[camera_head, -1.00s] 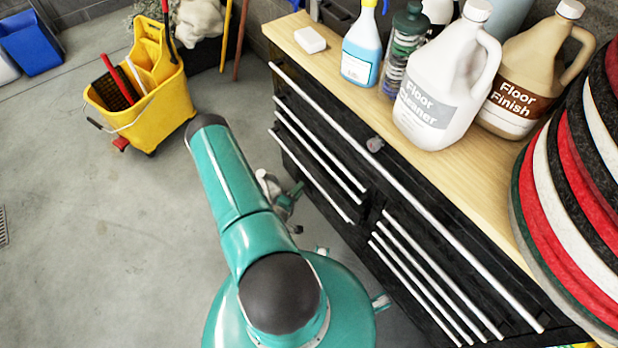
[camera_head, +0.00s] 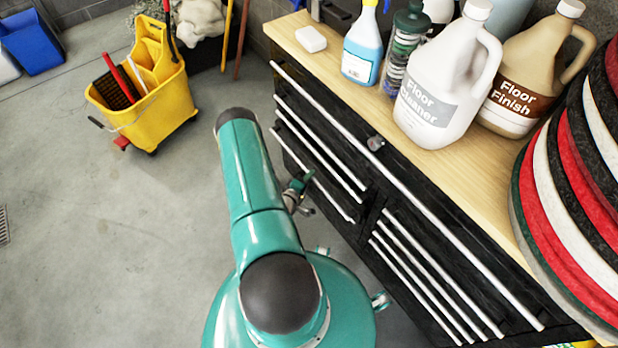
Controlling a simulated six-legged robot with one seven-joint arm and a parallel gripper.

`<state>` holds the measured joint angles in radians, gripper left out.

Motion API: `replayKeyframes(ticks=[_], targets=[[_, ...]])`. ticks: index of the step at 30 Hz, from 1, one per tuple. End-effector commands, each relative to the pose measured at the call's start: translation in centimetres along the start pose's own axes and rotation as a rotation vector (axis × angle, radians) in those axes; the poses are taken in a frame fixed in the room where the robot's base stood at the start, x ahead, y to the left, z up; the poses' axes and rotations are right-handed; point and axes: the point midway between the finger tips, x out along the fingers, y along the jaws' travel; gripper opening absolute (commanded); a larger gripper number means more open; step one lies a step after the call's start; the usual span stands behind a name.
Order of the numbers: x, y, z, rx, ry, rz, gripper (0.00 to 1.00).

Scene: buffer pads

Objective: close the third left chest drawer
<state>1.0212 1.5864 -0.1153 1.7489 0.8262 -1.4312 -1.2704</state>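The black chest (camera_head: 345,235) with a wooden top stands on the right in the head view. Its left column shows several drawers with long silver handles. The third left drawer (camera_head: 318,190) appears to be the one with the lowest visible handle; I cannot tell how far it stands out. My gripper (camera_head: 302,191) is small and partly hidden behind my teal arm. It is close to the front of the left drawers, over the lower handle in the picture. I cannot tell whether it touches the drawer, or whether its fingers are open or shut.
A yellow mop bucket (camera_head: 165,105) stands on the floor at the upper left. On the chest top are a blue spray bottle (camera_head: 362,48), a floor cleaner jug (camera_head: 440,85), a floor finish jug (camera_head: 525,75) and stacked round pads (camera_head: 570,190).

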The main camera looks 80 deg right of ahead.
Motion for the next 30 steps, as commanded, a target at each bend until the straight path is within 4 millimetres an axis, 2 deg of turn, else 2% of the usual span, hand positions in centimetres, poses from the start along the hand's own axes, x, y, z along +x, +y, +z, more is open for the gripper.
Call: replayKeyframes(ticks=[5,12,15,23,24,26,27,30], targets=[[0.1,0.1,0.0,0.000,0.000,0.002,0.00],[3.2,0.7,1.3,-0.001,0.001,0.003,0.00],[3.9,0.9,1.6,0.000,0.001,0.002,0.00],[4.2,1.0,1.7,0.001,0.000,0.003,0.00],[4.2,1.0,1.7,0.001,-0.001,0.003,0.21],[4.2,1.0,1.7,0.000,-0.001,0.003,0.33],[4.2,1.0,1.7,0.001,-0.001,0.003,0.37],[4.1,0.9,1.7,0.000,0.000,0.002,0.37]])
